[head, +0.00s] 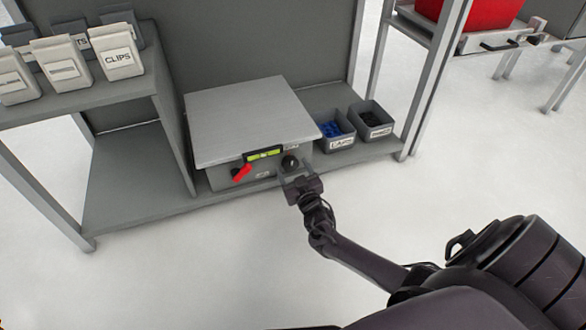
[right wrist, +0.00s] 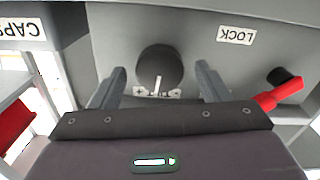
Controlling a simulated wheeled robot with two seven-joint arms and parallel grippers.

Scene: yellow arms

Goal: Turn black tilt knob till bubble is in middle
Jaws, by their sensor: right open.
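A grey box with a flat tilting plate (head: 250,115) stands on the lower shelf. Its front carries a yellow-green bubble vial (head: 264,154); the bubble is too small to place. The black tilt knob (head: 290,162) is right of the vial; in the right wrist view the knob (right wrist: 158,62) shows a white pointer. A red lever (head: 242,173) is left of the knob, and the lever (right wrist: 280,95) is by a LOCK label in the right wrist view. My right gripper (head: 293,175) is open before the knob, its fingers (right wrist: 161,75) apart on either side. My left gripper is out of view.
Grey bins with blue parts (head: 335,130) and dark parts (head: 371,121) stand right of the box. White CLIPS bins (head: 116,55) sit on the upper left shelf. A shelf post (head: 432,80) rises at the right. The floor in front is clear.

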